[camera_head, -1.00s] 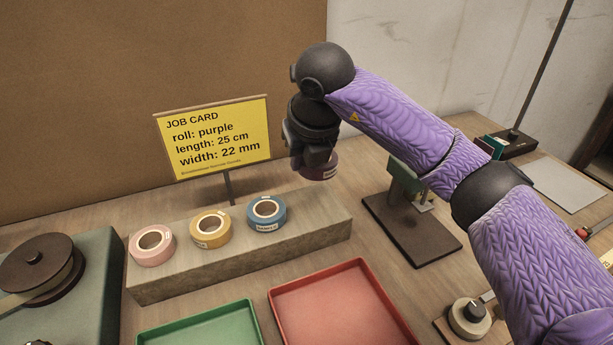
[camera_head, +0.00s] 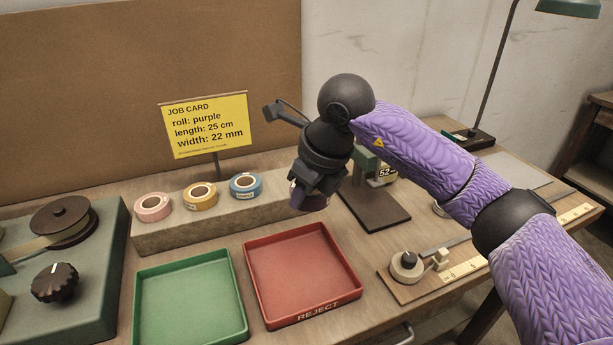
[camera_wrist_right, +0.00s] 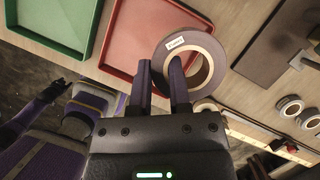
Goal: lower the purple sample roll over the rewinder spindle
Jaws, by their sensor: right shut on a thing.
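My right gripper (camera_head: 302,188) is shut on the purple sample roll (camera_head: 312,203), held above the bench between the stone block and the red tray. In the right wrist view the gripper (camera_wrist_right: 161,75) has one finger inside the hole of the roll (camera_wrist_right: 212,47) and the other outside its wall. A white label shows on the roll's face. The green machine (camera_head: 102,262) at the left carries a brown reel (camera_head: 60,215) and a dark knob. I cannot make out a bare rewinder spindle. What looks like my left gripper (camera_wrist_right: 54,90) is small and dark in the wrist view.
A red REJECT tray (camera_head: 300,270) and a green tray (camera_head: 190,300) lie in front. Pink, yellow and blue rolls stand on the stone block (camera_head: 165,237).

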